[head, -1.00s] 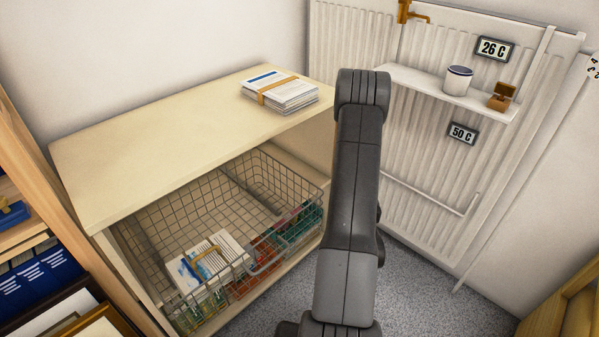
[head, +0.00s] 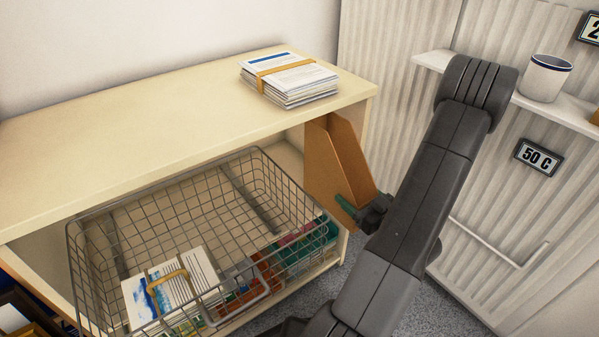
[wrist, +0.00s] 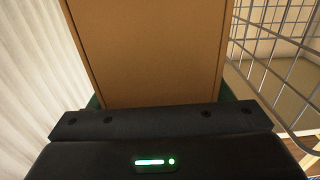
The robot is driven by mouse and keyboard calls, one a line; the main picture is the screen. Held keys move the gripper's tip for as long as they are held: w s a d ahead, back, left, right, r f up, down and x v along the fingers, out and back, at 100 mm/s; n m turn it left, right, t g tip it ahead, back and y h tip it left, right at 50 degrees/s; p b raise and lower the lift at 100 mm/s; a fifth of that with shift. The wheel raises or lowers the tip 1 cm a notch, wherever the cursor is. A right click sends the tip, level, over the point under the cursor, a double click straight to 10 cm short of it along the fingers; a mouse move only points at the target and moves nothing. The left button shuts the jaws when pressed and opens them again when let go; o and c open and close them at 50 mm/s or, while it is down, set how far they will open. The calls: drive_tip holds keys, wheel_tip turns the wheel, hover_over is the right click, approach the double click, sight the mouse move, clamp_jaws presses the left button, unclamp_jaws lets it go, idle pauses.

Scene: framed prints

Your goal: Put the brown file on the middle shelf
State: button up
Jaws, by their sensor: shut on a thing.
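The brown file (head: 335,165) stands upright at the right end of the shelf unit's opening, beside the wire basket. Its front edge sticks out toward my arm. My gripper (head: 352,207) is shut on the file's near lower part, with a green finger showing against it. In the wrist view the brown file (wrist: 150,50) fills the middle, straight ahead of the dark gripper body; the fingertips are mostly hidden. The shelf unit (head: 150,125) is pale wood. Whether the file's base touches a shelf is hidden.
The wire basket (head: 100,265) is pulled out, holding papers (head: 175,285) and coloured items. A banded paper stack (head: 290,78) lies on the unit's top.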

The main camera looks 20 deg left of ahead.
sight(316, 162)
drive_tip(key=b+x, duration=0.3)
drive_tip(key=x, duration=1.4)
drive_tip(key=shift+r, duration=0.1)
drive_tip(key=f, duration=0.1)
drive_tip(key=f+b, duration=0.2)
drive_tip(key=shift+w+a+f, duration=0.2)
drive_tip(key=shift+a+f, duration=0.15)
drive_tip(key=shift+r, duration=0.15)
drive_tip(key=o, duration=1.1)
